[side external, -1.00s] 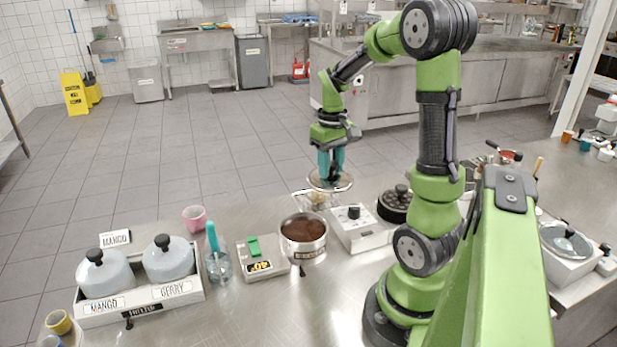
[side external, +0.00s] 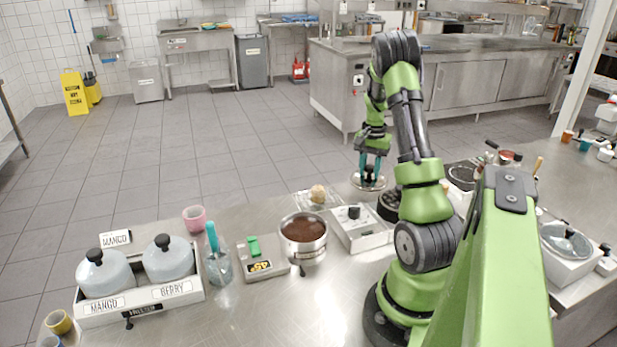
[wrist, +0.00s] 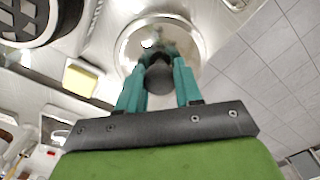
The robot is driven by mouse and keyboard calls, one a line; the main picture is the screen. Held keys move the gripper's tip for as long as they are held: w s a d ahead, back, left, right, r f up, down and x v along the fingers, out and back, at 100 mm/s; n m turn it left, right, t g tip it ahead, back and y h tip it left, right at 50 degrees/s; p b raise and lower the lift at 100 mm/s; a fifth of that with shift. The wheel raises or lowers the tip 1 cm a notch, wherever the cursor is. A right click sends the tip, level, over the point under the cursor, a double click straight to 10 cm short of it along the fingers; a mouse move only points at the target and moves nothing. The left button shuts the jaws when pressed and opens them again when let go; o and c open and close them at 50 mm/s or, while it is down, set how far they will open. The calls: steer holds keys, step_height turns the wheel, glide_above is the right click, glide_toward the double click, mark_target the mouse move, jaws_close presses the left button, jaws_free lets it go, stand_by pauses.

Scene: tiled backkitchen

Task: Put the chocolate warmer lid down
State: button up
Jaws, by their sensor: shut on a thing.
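The lid (side external: 367,187) is a round, shiny metal disc with a black knob. My gripper (side external: 370,171) is shut on that knob, with teal fingers pointing down. In the wrist view the lid (wrist: 135,40) lies flat under the fingers, and the knob sits between the fingertips (wrist: 160,72). The lid is at the far edge of the counter, behind my arm's lower links in the side view; I cannot tell whether it touches the counter. The open pot (side external: 303,231) with brown chocolate stands uncovered at the centre, left of the lid.
A white box with a black knob (side external: 357,226) stands right of the pot. A wire rack with a round tan item (side external: 318,193) lies behind it. The counter's front middle is clear.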

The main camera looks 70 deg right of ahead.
mark_target(369, 178)
steer(key=shift+f, duration=2.1)
steer(key=o, duration=1.1)
steer(key=shift+f, duration=0.15)
